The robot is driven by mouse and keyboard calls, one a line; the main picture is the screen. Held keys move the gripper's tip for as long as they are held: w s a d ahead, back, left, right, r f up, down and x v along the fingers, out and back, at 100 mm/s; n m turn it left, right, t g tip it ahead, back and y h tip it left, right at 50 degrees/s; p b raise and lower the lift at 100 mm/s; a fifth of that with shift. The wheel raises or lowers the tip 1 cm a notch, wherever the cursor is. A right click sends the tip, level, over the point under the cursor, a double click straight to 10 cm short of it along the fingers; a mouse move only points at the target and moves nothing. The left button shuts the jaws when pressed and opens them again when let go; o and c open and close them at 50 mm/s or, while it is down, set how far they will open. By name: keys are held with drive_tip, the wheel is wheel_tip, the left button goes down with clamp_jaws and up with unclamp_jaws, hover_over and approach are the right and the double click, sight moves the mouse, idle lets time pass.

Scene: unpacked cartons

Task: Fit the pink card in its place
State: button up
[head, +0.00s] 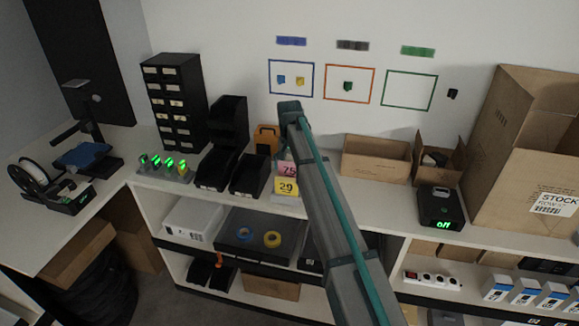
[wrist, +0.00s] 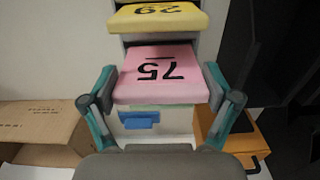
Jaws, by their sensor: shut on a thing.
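The pink card (wrist: 160,72) carries the number 75, upside down in the wrist view. My gripper (wrist: 158,88) has one finger at each side edge of it and is shut on it. The yellow card (wrist: 157,17) with the number 29 sits beside it on a pale stand. In the head view the pink card (head: 287,169) shows just above the yellow card (head: 286,187), at the shelf's front. My arm hides my gripper's fingers there. I cannot tell whether the pink card touches the stand.
An orange case (head: 266,139) stands close behind the cards, and black bins (head: 249,176) are to their left. An open carton (head: 376,158) lies to the right. A black box reading "off" (head: 440,208) stands farther right. The counter before the open carton looks clear.

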sight(290, 174)
drive_tip(key=shift+f+b, duration=0.55)
drive_tip(key=shift+f, duration=1.15)
drive_tip(key=o, duration=0.8)
wheel_tip(290, 174, up, 12)
drive_tip(key=shift+r, duration=0.1)
